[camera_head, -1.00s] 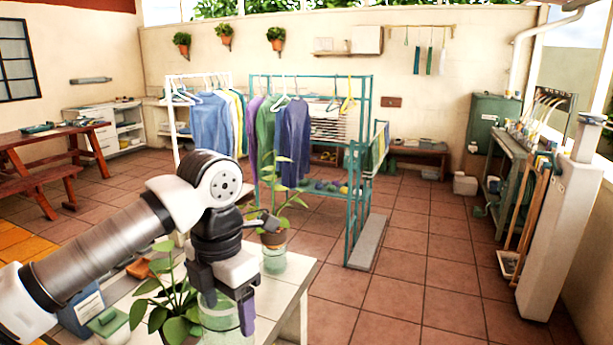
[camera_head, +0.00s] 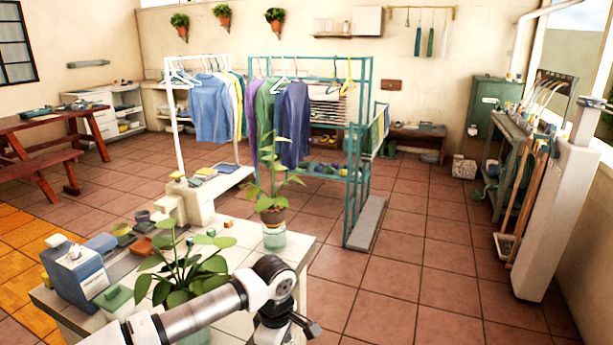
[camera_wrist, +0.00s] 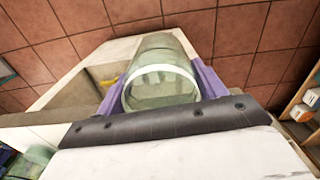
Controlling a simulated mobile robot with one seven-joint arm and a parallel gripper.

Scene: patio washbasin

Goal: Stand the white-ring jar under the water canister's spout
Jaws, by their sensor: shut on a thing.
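The white-ring jar (camera_wrist: 158,92) is clear greenish glass with a white band near its near end. In the wrist view it lies between the two purple fingers of my gripper (camera_wrist: 163,88), which is shut on it. In the head view my wrist is low at the bottom middle, beside the counter's right side; the fingers and jar cannot be made out there.
A green block (camera_head: 113,297) lies near the container. Tiled floor right of the counter is clear.

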